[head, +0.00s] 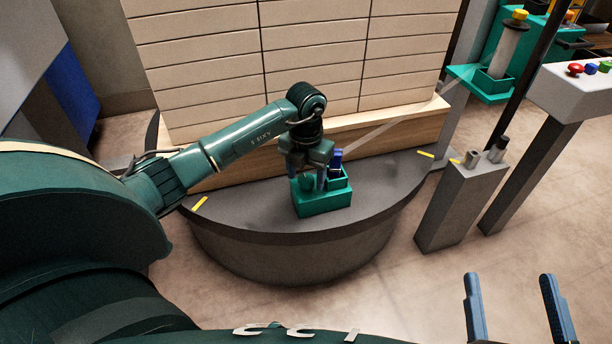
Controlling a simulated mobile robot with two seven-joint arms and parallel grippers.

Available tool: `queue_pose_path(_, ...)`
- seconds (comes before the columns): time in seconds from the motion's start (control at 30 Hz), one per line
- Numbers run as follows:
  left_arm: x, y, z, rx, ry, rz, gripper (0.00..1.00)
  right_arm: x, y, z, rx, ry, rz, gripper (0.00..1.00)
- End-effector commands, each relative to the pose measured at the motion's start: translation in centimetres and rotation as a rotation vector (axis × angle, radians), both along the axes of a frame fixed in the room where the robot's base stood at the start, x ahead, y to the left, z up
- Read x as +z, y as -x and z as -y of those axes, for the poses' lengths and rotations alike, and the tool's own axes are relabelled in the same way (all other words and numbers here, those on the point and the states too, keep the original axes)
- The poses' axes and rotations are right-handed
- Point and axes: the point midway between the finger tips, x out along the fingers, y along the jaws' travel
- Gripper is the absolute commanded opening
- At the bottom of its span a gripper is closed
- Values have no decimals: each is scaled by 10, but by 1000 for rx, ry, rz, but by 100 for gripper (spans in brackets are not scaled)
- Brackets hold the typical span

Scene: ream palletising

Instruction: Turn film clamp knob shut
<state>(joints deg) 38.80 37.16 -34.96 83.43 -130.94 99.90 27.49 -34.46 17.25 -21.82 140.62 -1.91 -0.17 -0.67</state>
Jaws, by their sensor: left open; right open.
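The film clamp (325,203) is a green block on the front part of the round grey turntable. A bright blue part (337,157), which looks like its knob, stands up at its back right. My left gripper (318,178) is open, pointing down over the clamp, its fingers close beside the blue part. I cannot tell whether they touch it. The gripper partly hides the clamp's left and top. My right gripper (515,305) is open and empty at the bottom right, well away from the clamp.
The turntable (260,212) carries a wooden pallet (400,123) with stacked pale reams (310,55). A clear film strip runs from near the clamp to the film roll (505,48) at upper right. A grey post (462,205) and a button console (575,95) stand at right.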

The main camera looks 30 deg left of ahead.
Motion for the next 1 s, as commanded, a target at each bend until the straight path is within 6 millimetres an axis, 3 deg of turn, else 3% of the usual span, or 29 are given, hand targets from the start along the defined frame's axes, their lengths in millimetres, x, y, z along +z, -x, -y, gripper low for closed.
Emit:
queue_pose_path(0.2, 0, 0, 0, 0, 1, 0, 58, 3, 0, 0, 3, -4, 6, 74)
queue_pose_path(0.73, 0, 0, 0, 0, 1, 0, 14, 5, 1, -1, 8, 0, 13, 74)
queue_pose_path(1.0, 1, 0, 0, -25, 0, 0, 13, 6, 1, -1, 7, 1, 14, 74)
